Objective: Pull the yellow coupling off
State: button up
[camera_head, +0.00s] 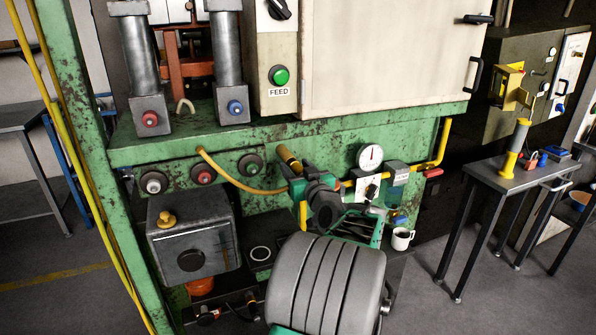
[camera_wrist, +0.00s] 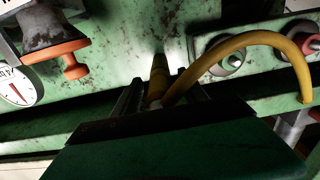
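The yellow coupling (camera_head: 288,157) sticks out from the green panel, right of the green-centred port. A yellow hose (camera_head: 240,185) loops beside it. My gripper (camera_head: 296,178) is right at the coupling, coming from the lower right. In the wrist view the coupling (camera_wrist: 159,78) rises from between my gripper's fingers (camera_wrist: 160,98), its far end against the panel, and the hose (camera_wrist: 232,42) arcs from beside it to the right. The dark green gripper body hides the lower finger area, so I cannot see whether the fingers touch the coupling.
White, red and green-centred ports (camera_head: 203,172) line the panel to the left. A pressure gauge (camera_head: 370,157), a yellow pipe (camera_head: 441,145) and a white mug (camera_head: 401,239) are close on the right. A grey box (camera_head: 193,237) is below left. A side table (camera_head: 515,178) stands farther right.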

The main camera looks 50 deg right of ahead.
grip_shut()
dwell(0.3)
dwell(0.3)
jog(key=shift+b+v, duration=1.5)
jog(key=shift+v, duration=1.55)
